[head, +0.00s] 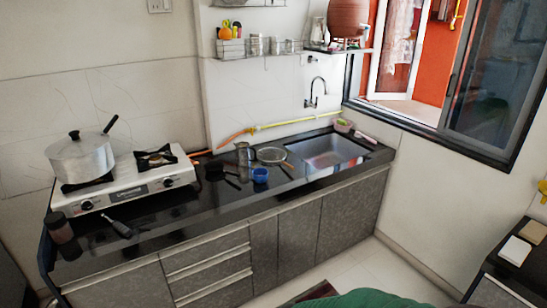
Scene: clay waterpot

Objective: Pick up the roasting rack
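A round, flat, light grey piece with a thin rim (271,155) lies on the black counter (190,207), just left of the sink; it looks like the roasting rack, but it is too small to make out its mesh clearly. A metal jug stands close to its left and a blue cup in front of it. Neither of my grippers shows in the head view.
A sink (333,150) with a tap (315,92) lies to the right. A stove (130,180) with a lidded pot (80,158) stands left. A blue cup (260,175), metal jug (243,152) and dark jar (59,228) stand on the counter.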

